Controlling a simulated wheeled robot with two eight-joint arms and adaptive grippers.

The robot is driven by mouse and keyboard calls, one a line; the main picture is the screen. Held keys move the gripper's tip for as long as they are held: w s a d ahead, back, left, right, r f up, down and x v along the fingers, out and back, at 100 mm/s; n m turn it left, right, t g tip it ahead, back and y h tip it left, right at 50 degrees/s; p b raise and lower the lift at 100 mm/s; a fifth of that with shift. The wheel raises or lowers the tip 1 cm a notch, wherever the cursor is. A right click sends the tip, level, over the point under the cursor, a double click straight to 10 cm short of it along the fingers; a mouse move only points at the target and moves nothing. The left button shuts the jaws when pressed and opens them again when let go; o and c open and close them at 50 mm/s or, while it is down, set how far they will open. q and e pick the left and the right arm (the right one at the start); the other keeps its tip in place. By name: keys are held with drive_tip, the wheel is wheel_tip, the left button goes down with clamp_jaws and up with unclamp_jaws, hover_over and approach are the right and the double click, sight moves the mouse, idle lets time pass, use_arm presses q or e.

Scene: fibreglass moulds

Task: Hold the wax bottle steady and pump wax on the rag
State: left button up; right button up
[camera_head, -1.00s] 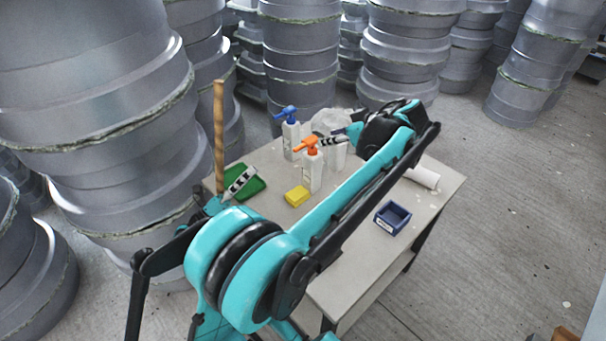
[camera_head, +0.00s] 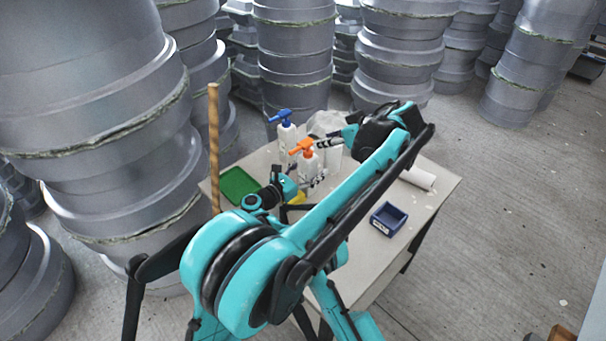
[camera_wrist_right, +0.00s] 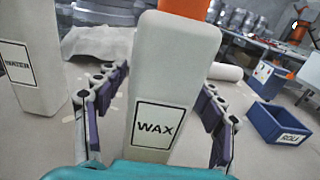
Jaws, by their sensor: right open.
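The white wax bottle (camera_head: 308,164) with an orange pump head (camera_head: 302,147) stands upright on the table. The right wrist view shows its WAX label (camera_wrist_right: 155,128) close up. My right gripper (camera_wrist_right: 162,84) is open, with one finger on each side of the bottle; contact is not clear. In the head view, this gripper (camera_head: 317,182) is low by the bottle. My left gripper (camera_head: 320,145) is higher, beside the pump head; its finger gap cannot be made out. A crumpled white cloth, possibly the rag (camera_head: 326,122), lies behind the bottle and in the right wrist view (camera_wrist_right: 97,42).
A WATER bottle (camera_wrist_right: 30,65) with a blue pump (camera_head: 281,115) stands beside the wax bottle. A green tray (camera_head: 238,185), a partly hidden yellow block (camera_head: 297,199), a blue bin (camera_head: 389,219) and a white roll (camera_head: 417,177) share the table (camera_head: 432,197). Stacked grey moulds stand behind.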

drive_tip(key=shift+x, duration=1)
drive_tip(key=shift+c, duration=0.3)
drive_tip(key=c, duration=1.4)
drive_tip(key=shift+c, duration=0.4)
